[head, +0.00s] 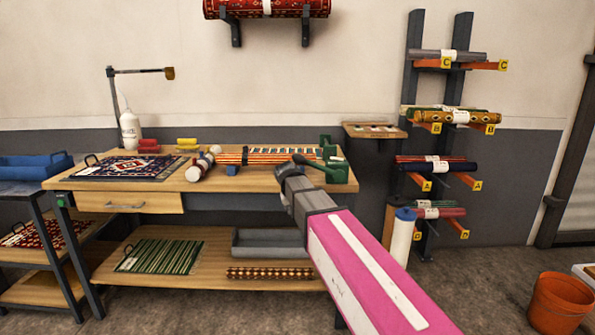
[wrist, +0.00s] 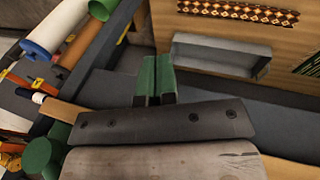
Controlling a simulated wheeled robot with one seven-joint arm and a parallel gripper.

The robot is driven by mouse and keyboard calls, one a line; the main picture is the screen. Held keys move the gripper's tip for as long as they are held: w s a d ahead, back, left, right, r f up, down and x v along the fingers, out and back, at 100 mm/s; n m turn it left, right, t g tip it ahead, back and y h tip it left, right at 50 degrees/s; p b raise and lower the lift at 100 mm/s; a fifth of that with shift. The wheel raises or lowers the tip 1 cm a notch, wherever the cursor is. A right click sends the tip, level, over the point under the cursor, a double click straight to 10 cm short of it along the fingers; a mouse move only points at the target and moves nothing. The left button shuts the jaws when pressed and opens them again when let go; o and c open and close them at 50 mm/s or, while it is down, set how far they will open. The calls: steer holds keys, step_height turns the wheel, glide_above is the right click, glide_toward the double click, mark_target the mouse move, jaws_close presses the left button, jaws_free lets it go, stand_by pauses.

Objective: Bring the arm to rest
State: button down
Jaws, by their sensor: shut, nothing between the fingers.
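My pink and grey arm (head: 362,265) reaches from the lower right of the head view up to the front of the workbench (head: 230,184). Its grey end is in front of the bench's right part, and I cannot clearly make out the fingertips there. In the wrist view my gripper (wrist: 155,62) shows two green fingers close together, shut and empty. Beyond them are the lower shelf and a grey tray (wrist: 220,55), apart from the fingers.
The bench carries a patterned rug (head: 127,167), a white bottle (head: 129,131), rolled textiles and a green clamp (head: 335,168). A rack (head: 414,90) with several rolls stands right. A blue-topped roll (head: 402,240) stands upright beside the bench. An orange bucket (head: 560,303) is on the floor, lower right.

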steer(key=s+d+f+m+g+y, duration=0.1)
steer(key=s+d+f+g+y, duration=0.1)
steer(key=s+d+f, duration=1.6)
step_height(320, 180, down, 4)
steer(key=shift+s+r+y, duration=0.1)
steer(key=shift+s+y, duration=0.2)
steer(key=shift+y, duration=0.3)
